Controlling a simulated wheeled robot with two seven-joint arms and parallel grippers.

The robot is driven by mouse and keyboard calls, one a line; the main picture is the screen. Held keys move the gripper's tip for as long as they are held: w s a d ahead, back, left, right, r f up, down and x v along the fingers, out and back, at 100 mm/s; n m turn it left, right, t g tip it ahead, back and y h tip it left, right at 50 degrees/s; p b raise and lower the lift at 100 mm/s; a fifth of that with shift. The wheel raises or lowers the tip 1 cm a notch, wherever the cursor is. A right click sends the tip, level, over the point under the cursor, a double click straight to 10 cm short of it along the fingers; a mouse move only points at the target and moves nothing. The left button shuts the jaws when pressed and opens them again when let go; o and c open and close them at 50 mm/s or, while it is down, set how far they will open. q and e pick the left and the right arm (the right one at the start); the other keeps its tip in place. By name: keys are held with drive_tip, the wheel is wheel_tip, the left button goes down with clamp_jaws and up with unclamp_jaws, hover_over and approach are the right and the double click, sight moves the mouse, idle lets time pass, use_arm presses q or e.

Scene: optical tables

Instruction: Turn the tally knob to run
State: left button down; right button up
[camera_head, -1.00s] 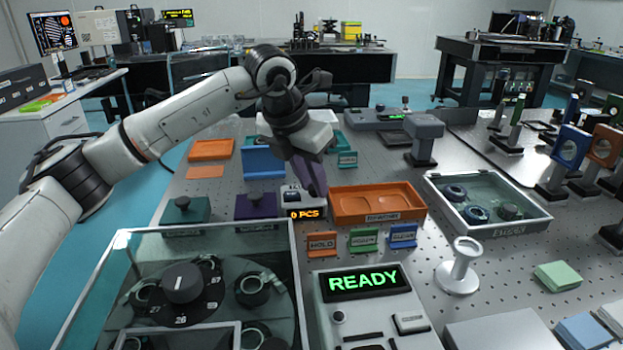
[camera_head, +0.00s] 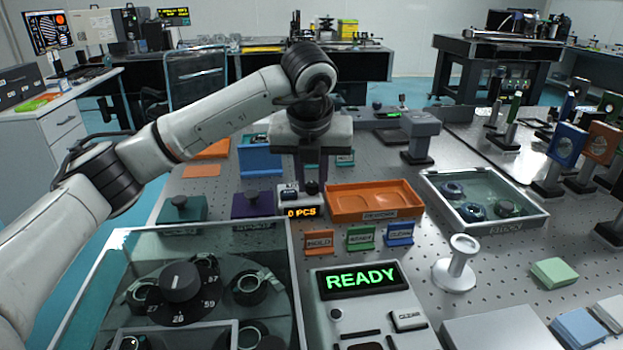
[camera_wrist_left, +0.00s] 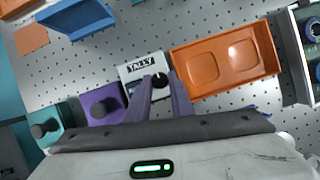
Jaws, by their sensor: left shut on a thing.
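The tally box (camera_head: 300,212) is a small pale unit with an orange "0 PCS" display, left of the orange tray. In the left wrist view its "TALLY" label (camera_wrist_left: 141,66) shows, with a small black knob (camera_wrist_left: 159,80) beside it. My left gripper (camera_head: 311,183) is over the box, pointing down. In the wrist view its purple fingers reach to the knob from both sides, and it is shut on it. The knob's pointer and markings are too small to read. My right gripper is not in view.
The orange tray (camera_head: 335,204) stands just right of the box. A purple block (camera_head: 238,209) and a teal block (camera_head: 168,213), each with a knob, are to the left. Small signs (camera_head: 319,241) and a READY panel (camera_head: 408,329) lie in front. A glass-topped case (camera_head: 292,262) fills the front left.

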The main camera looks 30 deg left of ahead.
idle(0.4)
